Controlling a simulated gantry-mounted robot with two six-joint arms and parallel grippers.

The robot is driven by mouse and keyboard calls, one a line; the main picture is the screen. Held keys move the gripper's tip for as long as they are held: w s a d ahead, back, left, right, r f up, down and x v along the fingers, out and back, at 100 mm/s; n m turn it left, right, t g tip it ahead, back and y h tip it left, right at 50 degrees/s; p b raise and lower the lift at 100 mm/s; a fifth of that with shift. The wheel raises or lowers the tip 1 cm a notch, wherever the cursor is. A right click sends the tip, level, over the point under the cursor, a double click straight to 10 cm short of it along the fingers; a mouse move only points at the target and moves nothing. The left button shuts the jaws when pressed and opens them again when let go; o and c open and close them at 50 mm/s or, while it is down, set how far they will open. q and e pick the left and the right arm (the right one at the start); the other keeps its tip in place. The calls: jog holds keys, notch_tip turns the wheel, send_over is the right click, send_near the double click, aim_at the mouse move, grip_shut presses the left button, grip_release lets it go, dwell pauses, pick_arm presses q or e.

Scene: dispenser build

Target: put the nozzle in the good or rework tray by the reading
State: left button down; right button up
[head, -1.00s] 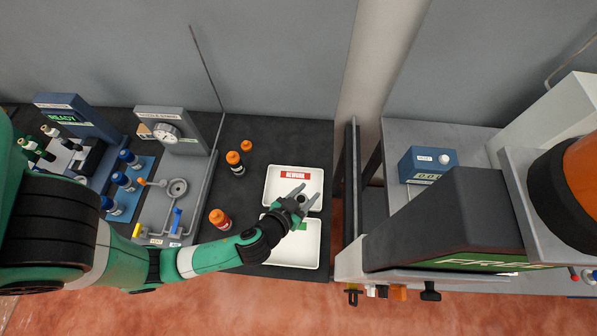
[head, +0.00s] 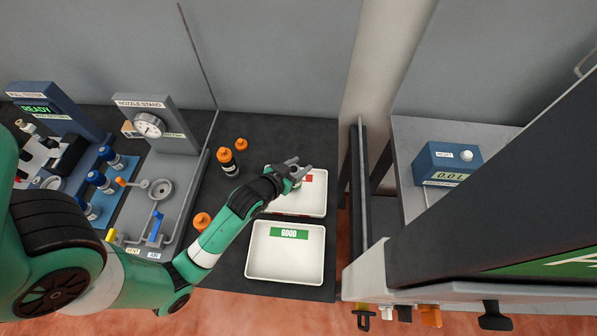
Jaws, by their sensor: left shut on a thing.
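My left gripper (head: 297,170) is over the back part of the rework tray (head: 305,204), with its fingers pointing to the back right. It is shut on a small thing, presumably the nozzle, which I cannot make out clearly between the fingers. The arm and gripper hide most of the tray's red label. The white good tray (head: 285,262), with a green GOOD label, lies in front and looks empty. The nozzle stand (head: 155,140) at left carries a round dial (head: 148,125); its reading is too small to tell. My right gripper is not in view.
Orange-capped bottles (head: 228,162) stand left of the rework tray, and another orange cap (head: 202,221) shows beside my forearm. A pull tester (head: 50,110) is at far left. A blue counter box (head: 446,163) and a large dark housing (head: 490,220) are at right.

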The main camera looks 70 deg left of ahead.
pick_arm(q)
jog(key=shift+a+f+b, duration=0.2)
jog(key=shift+f+b, duration=0.3)
jog(key=shift+f, duration=1.1)
jog(key=shift+f, duration=0.2)
jog(key=shift+c, duration=1.9)
grip_release()
jog(key=shift+r, duration=0.2)
jog(key=p+v, duration=0.2)
jog(key=v, duration=1)
jog(key=shift+f, duration=0.15)
